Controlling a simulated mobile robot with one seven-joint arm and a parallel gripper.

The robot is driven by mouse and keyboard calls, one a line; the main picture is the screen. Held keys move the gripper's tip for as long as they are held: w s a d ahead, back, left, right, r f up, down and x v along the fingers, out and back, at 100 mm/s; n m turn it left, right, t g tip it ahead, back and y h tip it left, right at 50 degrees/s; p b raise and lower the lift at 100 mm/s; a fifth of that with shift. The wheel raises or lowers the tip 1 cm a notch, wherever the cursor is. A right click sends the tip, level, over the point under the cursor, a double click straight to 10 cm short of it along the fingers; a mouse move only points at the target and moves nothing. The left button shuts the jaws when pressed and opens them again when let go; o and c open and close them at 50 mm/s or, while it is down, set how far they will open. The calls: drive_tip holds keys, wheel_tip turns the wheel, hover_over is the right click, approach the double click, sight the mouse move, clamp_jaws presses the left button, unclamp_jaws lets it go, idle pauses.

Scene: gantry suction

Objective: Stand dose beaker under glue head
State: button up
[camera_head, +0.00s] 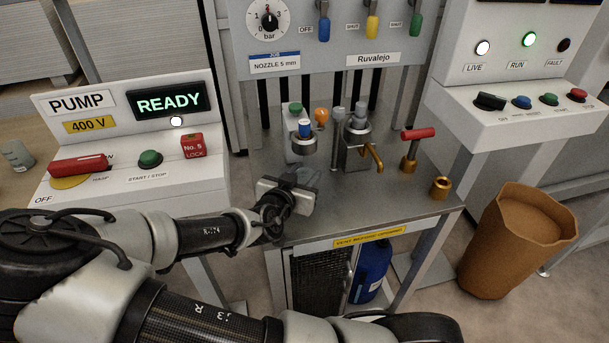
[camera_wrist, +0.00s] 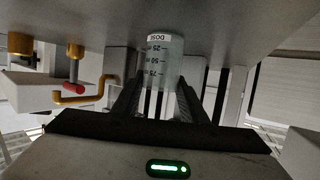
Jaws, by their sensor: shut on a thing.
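The dose beaker (camera_wrist: 165,68) is a pale, clear cylinder marked "DOSE" with a ml scale. In the wrist view it is between the two dark fingers of my gripper (camera_wrist: 162,92), which is shut on it. Its end by the label is close to the grey bench top; I cannot tell whether they touch. In the head view my gripper (camera_head: 298,188) is low over the bench's front left, and the beaker is not clearly made out. Behind it stand a ringed fitting with a blue cap (camera_head: 305,129) and a grey fitting with a brass spout (camera_head: 372,156). I cannot tell which is the glue head.
A red-handled valve (camera_head: 417,135) and a brass cup (camera_head: 440,187) stand on the right of the bench (camera_head: 400,195). The pump box (camera_head: 120,170) is at left, reading "READY". A brown bin (camera_head: 518,240) stands at right. The bench's front right is mostly clear.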

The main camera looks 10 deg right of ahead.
drive_tip(key=shift+f, duration=0.15)
drive_tip(key=o, duration=1.2)
drive_tip(key=shift+r, duration=0.25)
drive_tip(key=p+v, duration=0.3)
drive_tip(key=v, duration=0.9)
drive_tip(key=shift+p, duration=0.35)
drive_tip(key=shift+f, duration=0.1)
